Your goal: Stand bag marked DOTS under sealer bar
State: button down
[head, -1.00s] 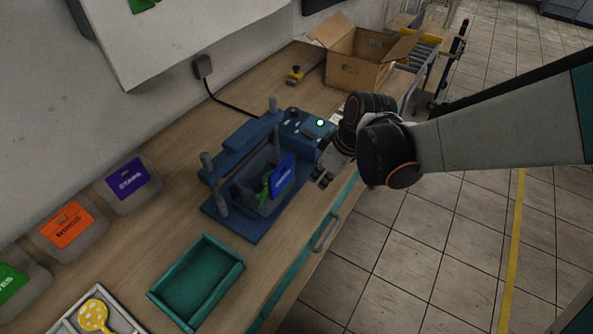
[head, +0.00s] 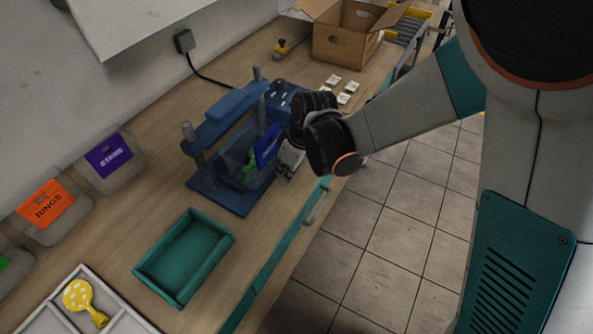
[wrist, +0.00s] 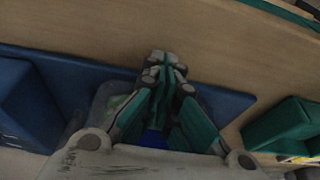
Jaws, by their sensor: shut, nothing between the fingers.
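The blue sealer (head: 205,131) stands on the bench, with a raised bar between two posts. A clear bag (head: 232,158) with a blue header card (head: 266,148) and something green inside stands at its front, seemingly upright. The card's lettering is too small to read. My gripper (head: 287,169) is just to the right of the card, low over the bench edge; the wrist partly hides the sealer's right end. In the wrist view my gripper (wrist: 167,65) has its fingers together with nothing between them. Blue (wrist: 152,139) shows beneath them, with part of a clear bag (wrist: 105,98) alongside.
A teal tray (head: 226,243) sits in front of the sealer. A cardboard box (head: 338,45) and small white cards (head: 333,79) are at the back.

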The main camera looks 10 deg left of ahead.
aim_at(274, 170)
jog(key=shift+w+a, duration=0.25)
jog(key=shift+a, duration=0.3)
jog(key=shift+w+a, duration=0.25)
jog(key=shift+a, duration=0.3)
jog(key=shift+w+a, duration=0.2)
jog(key=shift+a, duration=0.3)
jog(key=shift+d, duration=0.1)
